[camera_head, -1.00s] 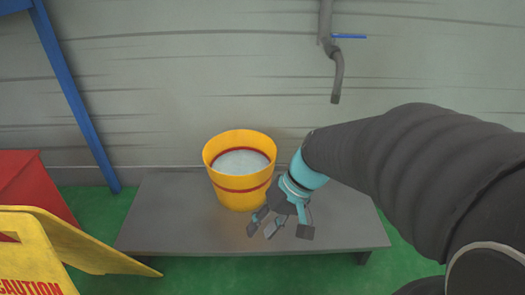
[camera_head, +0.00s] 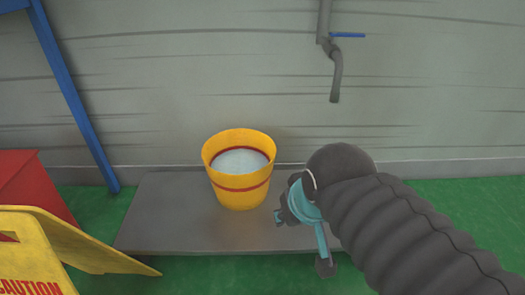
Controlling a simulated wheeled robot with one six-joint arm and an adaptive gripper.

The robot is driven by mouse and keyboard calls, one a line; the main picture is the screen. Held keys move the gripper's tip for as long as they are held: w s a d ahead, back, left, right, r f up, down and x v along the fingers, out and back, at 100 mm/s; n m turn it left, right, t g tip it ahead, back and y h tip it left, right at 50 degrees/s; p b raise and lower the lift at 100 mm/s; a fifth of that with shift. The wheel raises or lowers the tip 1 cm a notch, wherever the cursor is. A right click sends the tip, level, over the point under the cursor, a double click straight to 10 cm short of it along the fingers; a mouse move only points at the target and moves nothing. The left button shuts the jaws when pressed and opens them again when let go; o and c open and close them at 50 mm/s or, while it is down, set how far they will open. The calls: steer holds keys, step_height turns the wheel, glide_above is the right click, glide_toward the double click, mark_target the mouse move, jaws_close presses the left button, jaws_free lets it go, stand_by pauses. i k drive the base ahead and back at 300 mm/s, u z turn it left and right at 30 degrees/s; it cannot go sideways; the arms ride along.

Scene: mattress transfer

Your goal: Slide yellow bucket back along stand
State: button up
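The yellow bucket (camera_head: 240,190) has a red band and holds pale, whitish contents. My gripper (camera_head: 301,244) is to the right of the bucket and nearer to me, over the right part of the stand. It looks apart from the bucket. One teal finger with a dark tip points down to the right, and another part points left. My wrist hides much of the gripper, so how far the fingers are spread is unclear. The stand's right end is hidden behind my arm.
A grey pipe with a blue-handled tap (camera_head: 335,60) hangs on the wall to the right, above the stand. A yellow caution sign (camera_head: 75,245) leans at lower left, before a red box (camera_head: 25,185). A blue post (camera_head: 75,95) stands at left. Bare stand lies left of the bucket.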

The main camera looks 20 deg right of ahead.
mark_target(238, 163)
steer(key=k, duration=1.3)
steer(key=u, duration=0.7)
steer(key=i, duration=1.65)
steer(key=z, duration=0.65)
